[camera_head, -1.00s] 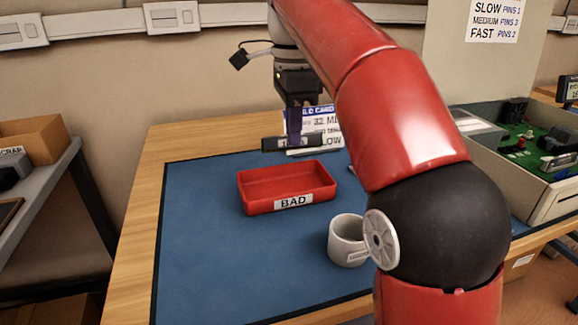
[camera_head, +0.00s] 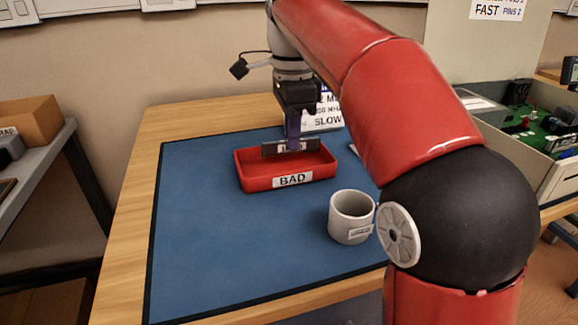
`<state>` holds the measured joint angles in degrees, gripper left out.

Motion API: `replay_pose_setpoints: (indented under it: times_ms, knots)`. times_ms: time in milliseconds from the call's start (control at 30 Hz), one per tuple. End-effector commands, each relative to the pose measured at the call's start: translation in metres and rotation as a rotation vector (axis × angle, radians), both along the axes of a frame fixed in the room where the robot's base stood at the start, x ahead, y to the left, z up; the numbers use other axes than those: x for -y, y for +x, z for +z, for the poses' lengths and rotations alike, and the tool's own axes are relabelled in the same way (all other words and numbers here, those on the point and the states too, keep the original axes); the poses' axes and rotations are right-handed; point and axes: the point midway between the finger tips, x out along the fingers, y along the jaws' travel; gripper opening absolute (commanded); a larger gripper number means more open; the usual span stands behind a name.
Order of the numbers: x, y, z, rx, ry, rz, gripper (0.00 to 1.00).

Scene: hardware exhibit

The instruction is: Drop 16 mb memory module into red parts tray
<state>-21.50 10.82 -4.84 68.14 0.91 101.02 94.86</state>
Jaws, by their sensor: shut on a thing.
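The memory module (camera_head: 276,151) is a thin dark strip with a small pale label. My gripper (camera_head: 293,145) is shut on it from above. It holds the module lengthwise across the red parts tray (camera_head: 255,184), over the tray's interior toward the back. The tray is shallow, open at the top, and has a "BAD" label on its front. I cannot tell whether the module touches the tray floor. The gripper and module hide part of the tray's back wall.
A white mug (camera_head: 350,215) stands on the blue mat (camera_head: 220,255) to the right and in front of the tray. A printed sign (camera_head: 325,112) stands behind my gripper. An open case with a green circuit board (camera_head: 530,125) is at right. The front left mat is clear.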

Motion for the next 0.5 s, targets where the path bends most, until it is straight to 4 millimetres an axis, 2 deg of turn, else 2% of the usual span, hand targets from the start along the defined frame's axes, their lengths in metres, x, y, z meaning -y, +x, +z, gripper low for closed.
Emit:
replay_pose_setpoints:
  times_ms: [33, 200, 500]
  knots:
    - [0.0, 0.0, 0.0003, 0.0, 0.0, 0.0, 0.1]
    - [0.0, 0.0, 0.0003, 0.0, 0.0, 0.0, 0.32]
    - [0.0, 0.0001, 0.0029, 0.0, 0.0, 0.0, 0.32]
